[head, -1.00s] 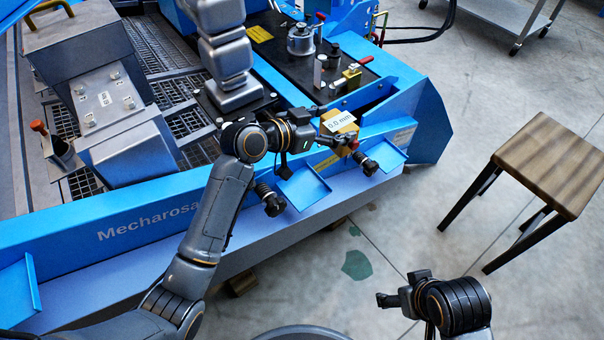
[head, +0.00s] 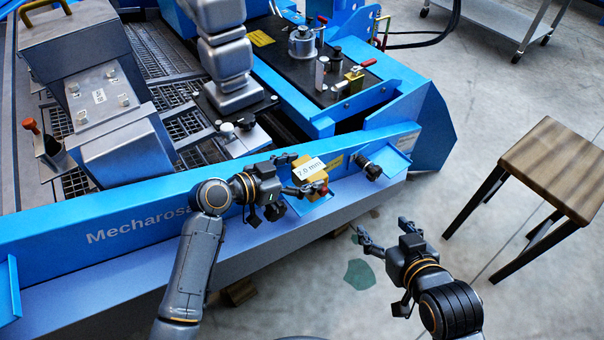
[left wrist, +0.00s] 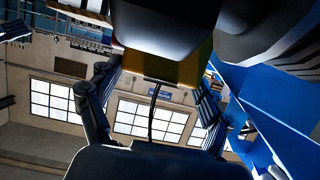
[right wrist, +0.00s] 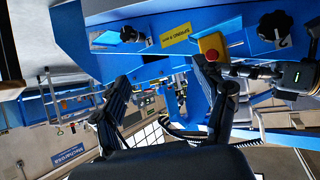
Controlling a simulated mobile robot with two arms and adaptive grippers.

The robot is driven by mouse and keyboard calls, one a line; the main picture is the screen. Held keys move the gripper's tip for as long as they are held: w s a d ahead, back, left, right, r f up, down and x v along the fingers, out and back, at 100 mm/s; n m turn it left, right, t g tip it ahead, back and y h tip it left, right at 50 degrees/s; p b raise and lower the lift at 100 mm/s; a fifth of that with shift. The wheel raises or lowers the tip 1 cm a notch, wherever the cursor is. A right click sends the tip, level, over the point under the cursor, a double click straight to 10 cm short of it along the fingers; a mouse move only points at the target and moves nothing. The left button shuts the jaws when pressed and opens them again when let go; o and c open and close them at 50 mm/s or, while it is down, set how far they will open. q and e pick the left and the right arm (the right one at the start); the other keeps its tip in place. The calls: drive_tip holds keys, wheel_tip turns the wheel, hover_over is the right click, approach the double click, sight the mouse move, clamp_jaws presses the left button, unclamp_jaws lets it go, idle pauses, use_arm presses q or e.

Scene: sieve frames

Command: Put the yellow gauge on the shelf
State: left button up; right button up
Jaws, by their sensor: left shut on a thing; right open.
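The yellow gauge (head: 317,185), a box with a red button and a white display reading 7.0 mm, is gripped by my left gripper (head: 299,175) at the machine's blue front. It also shows in the right wrist view (right wrist: 212,46) and partly in the left wrist view (left wrist: 197,70). A small blue shelf (head: 324,207) on the machine front is mostly hidden below the gauge; I cannot tell whether they touch. Another blue shelf (head: 394,160) is to the right. My right gripper (head: 384,232) is open and empty, in front of the machine; its fingers (right wrist: 168,95) are spread.
Black knobs (head: 372,171) stick out from the machine front. The machine's top (head: 330,60) carries a clamp and small fittings. A wooden stool (head: 560,165) stands at the right, and a metal cart (head: 495,22) behind it. The floor between machine and stool is clear.

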drive_tip(key=shift+w+a+r, duration=0.1)
drive_tip(key=shift+w+r, duration=0.15)
drive_tip(key=shift+r, duration=0.1)
use_arm(q)
drive_tip(key=shift+f, duration=0.1)
use_arm(e)
drive_tip(key=shift+t, duration=0.3)
use_arm(q)
drive_tip(key=o, duration=1.5)
drive_tip(key=shift+f, duration=0.1)
use_arm(e)
drive_tip(key=shift+w+a+r, duration=0.1)
drive_tip(key=shift+w+r, duration=0.05)
drive_tip(key=shift+r, duration=0.05)
use_arm(q)
drive_tip(key=shift+s+a, duration=0.1)
drive_tip(key=shift+a, duration=0.1)
drive_tip(key=p+v, duration=0.2)
drive_tip(key=v, duration=0.9)
drive_tip(key=shift+s+a+r, duration=0.2)
drive_tip(key=shift+r, duration=0.1)
use_arm(e)
drive_tip(key=s+d+f+g+h, duration=0.1)
drive_tip(key=s+d+f+g, duration=0.2)
drive_tip(key=s+f+g, duration=0.2)
drive_tip(key=s, duration=0.2)
drive_tip(key=shift+s+f, duration=0.3)
drive_tip(key=shift+f, duration=0.1)
